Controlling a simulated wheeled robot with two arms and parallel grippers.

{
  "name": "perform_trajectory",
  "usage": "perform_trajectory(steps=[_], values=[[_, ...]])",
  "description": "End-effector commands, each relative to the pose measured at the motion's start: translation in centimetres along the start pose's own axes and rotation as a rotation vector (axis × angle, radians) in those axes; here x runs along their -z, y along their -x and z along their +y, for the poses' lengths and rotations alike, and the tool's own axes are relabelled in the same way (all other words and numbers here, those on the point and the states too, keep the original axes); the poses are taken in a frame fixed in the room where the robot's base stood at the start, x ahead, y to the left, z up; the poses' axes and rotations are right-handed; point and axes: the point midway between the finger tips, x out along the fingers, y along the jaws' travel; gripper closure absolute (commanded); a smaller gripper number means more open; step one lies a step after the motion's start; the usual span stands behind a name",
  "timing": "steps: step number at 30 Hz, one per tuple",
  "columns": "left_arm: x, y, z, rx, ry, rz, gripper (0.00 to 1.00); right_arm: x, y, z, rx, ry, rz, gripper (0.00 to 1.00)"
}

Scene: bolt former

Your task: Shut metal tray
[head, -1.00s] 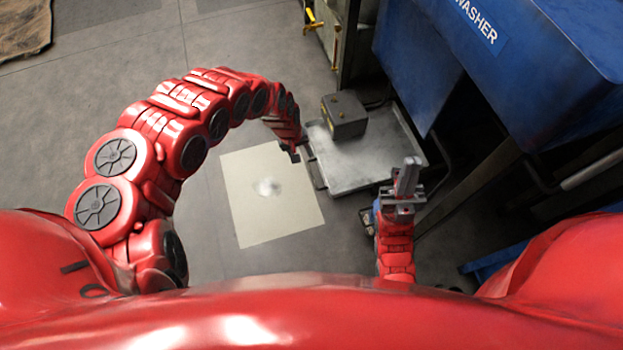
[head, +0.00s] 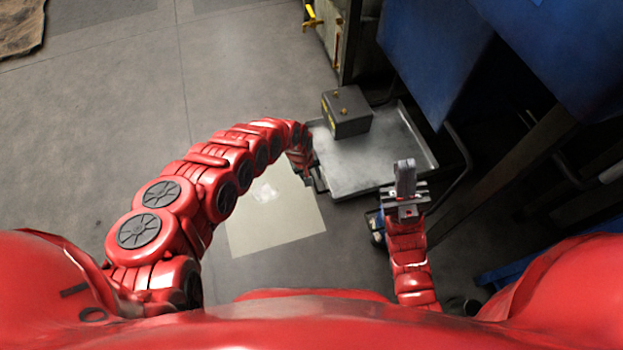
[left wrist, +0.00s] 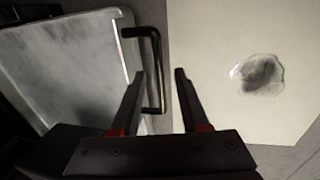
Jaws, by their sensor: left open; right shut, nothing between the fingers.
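The metal tray (head: 375,165) is a shallow grey pan that juts out from under the machine in the head view. Its pale surface also fills the left of the left wrist view (left wrist: 70,65). Its dark bar handle (left wrist: 155,70) shows beside my left gripper's fingers. My left gripper (left wrist: 160,80) is open; the handle's lower part lies between the two fingertips in the picture, and I cannot tell whether they touch. In the head view my left arm's end is at the tray's left edge. My right gripper (head: 405,180) is shut and empty, near the tray's lower right corner.
A cream square (head: 275,215) with a pale wet-looking patch lies on the floor left of the tray. Blue machine housing (head: 435,60) overhangs the right. Open floor (head: 110,130) lies at the left.

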Motion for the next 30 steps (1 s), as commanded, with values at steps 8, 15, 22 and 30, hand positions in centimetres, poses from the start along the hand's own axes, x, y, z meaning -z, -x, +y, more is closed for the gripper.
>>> perform_trajectory(steps=[8, 15, 22, 30], values=[[-0.04, -0.05, 0.0, 0.0, 0.0, -0.001, 0.57, 0.04, -0.11, 0.0, 0.0, -0.001, 0.004, 1.0], [-0.06, -0.07, 0.0, 0.0, 0.0, -0.001, 1.0, 0.04, -0.08, 0.0, 0.0, -0.001, 0.003, 1.0], [-0.07, -0.07, 0.0, 0.0, 0.0, -0.001, 1.0, 0.05, -0.08, 0.0, 0.0, -0.001, 0.003, 1.0], [-0.08, -0.08, -0.01, 0.0, 0.0, -0.002, 1.0, 0.04, -0.07, 0.0, 0.0, -0.001, 0.003, 1.0]])
